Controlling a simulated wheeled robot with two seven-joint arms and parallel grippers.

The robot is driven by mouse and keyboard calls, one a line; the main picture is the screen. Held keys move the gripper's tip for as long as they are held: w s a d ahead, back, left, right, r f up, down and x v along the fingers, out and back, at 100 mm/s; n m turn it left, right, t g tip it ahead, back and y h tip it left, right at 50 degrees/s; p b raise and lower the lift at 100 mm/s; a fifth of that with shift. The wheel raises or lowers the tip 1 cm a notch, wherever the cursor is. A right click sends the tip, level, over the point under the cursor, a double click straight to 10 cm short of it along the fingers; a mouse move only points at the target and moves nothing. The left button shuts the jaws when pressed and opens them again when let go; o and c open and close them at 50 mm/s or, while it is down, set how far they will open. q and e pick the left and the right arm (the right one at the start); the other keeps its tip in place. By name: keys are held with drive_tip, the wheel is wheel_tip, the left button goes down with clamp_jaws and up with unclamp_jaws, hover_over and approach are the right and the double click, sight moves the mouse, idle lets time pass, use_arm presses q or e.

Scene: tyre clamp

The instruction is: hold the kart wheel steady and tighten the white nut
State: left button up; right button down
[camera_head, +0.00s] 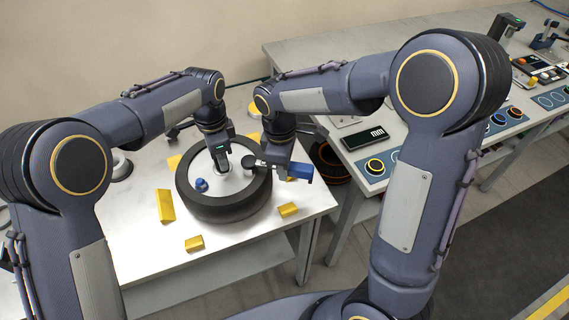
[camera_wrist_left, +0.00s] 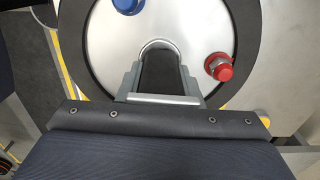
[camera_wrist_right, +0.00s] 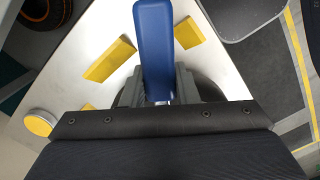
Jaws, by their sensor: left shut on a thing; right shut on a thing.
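The kart wheel (camera_head: 222,207), with a black tyre and a pale disc, lies flat on the white table; part of it shows in the left wrist view (camera_wrist_left: 185,20). My left gripper (camera_head: 221,166) points down at the wheel's middle and is shut on its hub (camera_wrist_left: 160,70). A blue nut (camera_head: 201,184) and a red nut (camera_wrist_left: 218,68) sit on the disc. My right gripper (camera_head: 279,168) is shut on a tool with a blue handle (camera_wrist_right: 154,45).
Several yellow blocks (camera_head: 165,205) lie on the table around the wheel, one near the front edge (camera_head: 288,209). A second bench (camera_head: 345,70) on the right holds a black "mm" device (camera_head: 365,137) and other items.

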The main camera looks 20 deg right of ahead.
drive_tip(key=shift+s+a+f+m, duration=0.1)
drive_tip(key=shift+s+a+m, duration=0.35)
drive_tip(key=shift+m, duration=0.35)
drive_tip(key=shift+w+d+n, duration=0.25)
drive_tip(key=shift+n, duration=0.15)
idle(0.5)
drive_tip(key=shift+r, duration=3)
use_arm(q)
drive_tip(key=o, duration=1)
drive_tip(key=shift+r, duration=0.1)
